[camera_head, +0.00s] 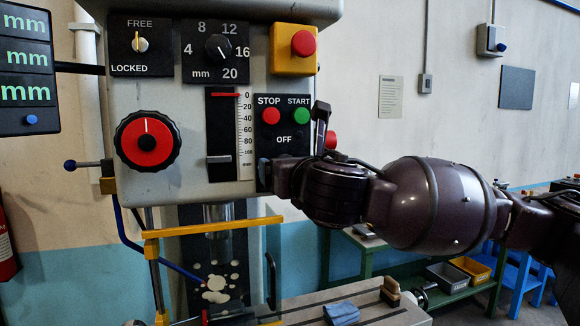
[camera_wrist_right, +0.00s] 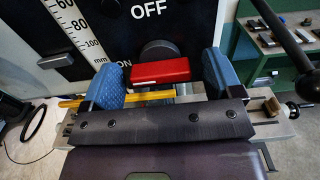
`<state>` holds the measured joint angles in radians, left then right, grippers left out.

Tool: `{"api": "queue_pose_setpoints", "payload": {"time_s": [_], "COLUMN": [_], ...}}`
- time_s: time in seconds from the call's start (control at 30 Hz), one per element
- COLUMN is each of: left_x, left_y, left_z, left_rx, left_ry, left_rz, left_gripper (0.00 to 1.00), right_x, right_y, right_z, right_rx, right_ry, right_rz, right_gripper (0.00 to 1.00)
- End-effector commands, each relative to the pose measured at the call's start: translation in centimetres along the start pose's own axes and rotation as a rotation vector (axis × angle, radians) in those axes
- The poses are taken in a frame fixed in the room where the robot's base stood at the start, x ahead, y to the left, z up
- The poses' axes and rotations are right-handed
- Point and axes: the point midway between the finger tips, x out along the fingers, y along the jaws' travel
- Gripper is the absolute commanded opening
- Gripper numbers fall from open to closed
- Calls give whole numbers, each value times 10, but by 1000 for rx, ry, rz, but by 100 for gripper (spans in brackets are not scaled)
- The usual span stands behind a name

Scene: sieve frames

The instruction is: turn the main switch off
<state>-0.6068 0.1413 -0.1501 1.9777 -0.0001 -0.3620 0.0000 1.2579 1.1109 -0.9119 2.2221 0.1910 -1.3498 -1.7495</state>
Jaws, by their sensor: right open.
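The main switch is a red handle (camera_wrist_right: 160,72) on a round dark base on the black panel in the right wrist view. The handle lies sideways across the picture, with the OFF label above it and the ON label to its left. My right gripper (camera_wrist_right: 163,82) is open, with one blue finger pad on each side of the handle and a visible gap to each. In the head view my right gripper (camera_head: 268,174) is in front of the panel below OFF (camera_head: 284,139) and hides the switch handle. My left gripper is not in view.
Above sit the red STOP (camera_head: 270,116) and green START (camera_head: 302,116) buttons, and a red mushroom button (camera_head: 303,43). A yellow guard bar (camera_head: 211,227) runs below the head. The slotted table (camera_head: 355,308) holds a blue cloth (camera_head: 341,313) and a brush (camera_head: 390,289).

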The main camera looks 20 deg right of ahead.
Motion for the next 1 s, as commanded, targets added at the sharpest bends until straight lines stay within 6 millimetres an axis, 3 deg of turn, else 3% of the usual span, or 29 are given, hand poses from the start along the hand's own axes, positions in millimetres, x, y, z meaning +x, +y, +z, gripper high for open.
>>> {"api": "queue_pose_setpoints", "payload": {"time_s": [0.23,0.5,0.57,1.0], "left_x": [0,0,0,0], "left_y": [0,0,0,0], "left_z": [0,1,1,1], "left_rx": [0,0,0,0], "left_ry": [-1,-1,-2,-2], "left_rz": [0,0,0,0], "left_gripper": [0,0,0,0], "right_x": [0,0,0,0], "right_y": [0,0,0,0], "right_z": [0,0,0,0], "right_rx": [0,0,0,113], "right_ry": [0,0,0,1], "right_rz": [0,0,0,0], "right_gripper": [84,42,36,36]}}
